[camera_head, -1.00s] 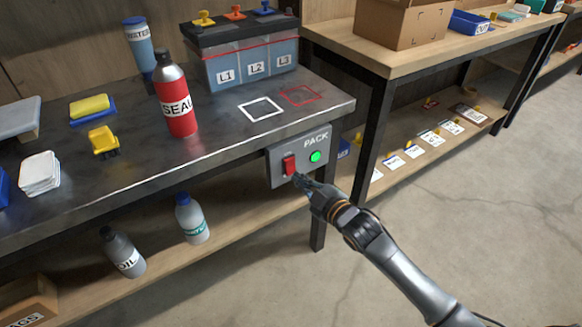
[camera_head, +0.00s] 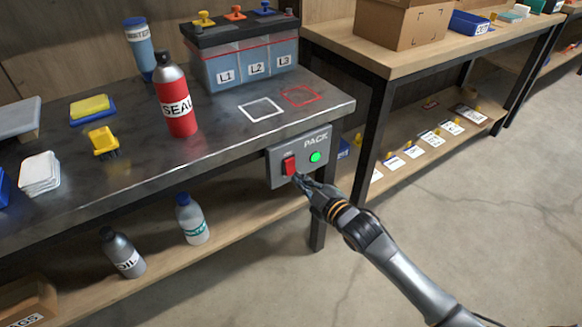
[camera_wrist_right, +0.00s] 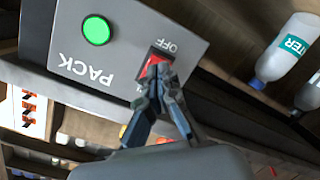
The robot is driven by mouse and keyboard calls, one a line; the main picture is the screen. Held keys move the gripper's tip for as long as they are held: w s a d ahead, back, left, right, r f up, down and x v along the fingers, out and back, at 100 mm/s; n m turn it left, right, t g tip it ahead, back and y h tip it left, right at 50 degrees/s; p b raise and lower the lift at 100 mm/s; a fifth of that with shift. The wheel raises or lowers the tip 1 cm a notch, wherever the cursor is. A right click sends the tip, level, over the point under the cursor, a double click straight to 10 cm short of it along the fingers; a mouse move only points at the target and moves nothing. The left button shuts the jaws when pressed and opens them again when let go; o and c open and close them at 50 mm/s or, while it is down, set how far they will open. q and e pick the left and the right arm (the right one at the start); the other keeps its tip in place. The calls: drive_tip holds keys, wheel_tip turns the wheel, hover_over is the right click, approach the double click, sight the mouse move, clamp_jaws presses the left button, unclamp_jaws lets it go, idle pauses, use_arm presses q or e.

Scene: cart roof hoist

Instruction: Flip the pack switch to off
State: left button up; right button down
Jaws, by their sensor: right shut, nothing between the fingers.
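The grey PACK panel (camera_head: 301,158) is fixed to the front edge of the metal bench. It carries a red rocker switch (camera_head: 289,166) and a green light (camera_head: 316,157), which is lit. My right gripper (camera_head: 299,179) is shut and empty, with its tips at the lower right of the switch. In the right wrist view the closed fingertips (camera_wrist_right: 159,70) overlap the red switch (camera_wrist_right: 152,62), beside the printed OFF. The fingers hide part of the switch, and I cannot tell whether they touch it. My left gripper is not in view.
The metal bench (camera_head: 215,140) holds a red SEAL bottle (camera_head: 176,102), a battery pack (camera_head: 245,62) and a yellow brush (camera_head: 103,141). Bottles stand on the shelf below. A wooden bench (camera_head: 400,62) stands to the right. The floor at right is clear.

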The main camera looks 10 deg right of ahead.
drive_tip(key=shift+w+a, duration=0.1)
drive_tip(key=shift+w, duration=0.1)
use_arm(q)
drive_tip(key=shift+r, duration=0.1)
use_arm(e)
drive_tip(key=shift+w, duration=0.2)
use_arm(q)
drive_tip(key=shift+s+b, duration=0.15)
drive_tip(key=shift+b, duration=0.15)
use_arm(e)
drive_tip(key=shift+w+a+f, duration=0.15)
drive_tip(key=shift+w+a, duration=0.1)
drive_tip(key=shift+w, duration=0.2)
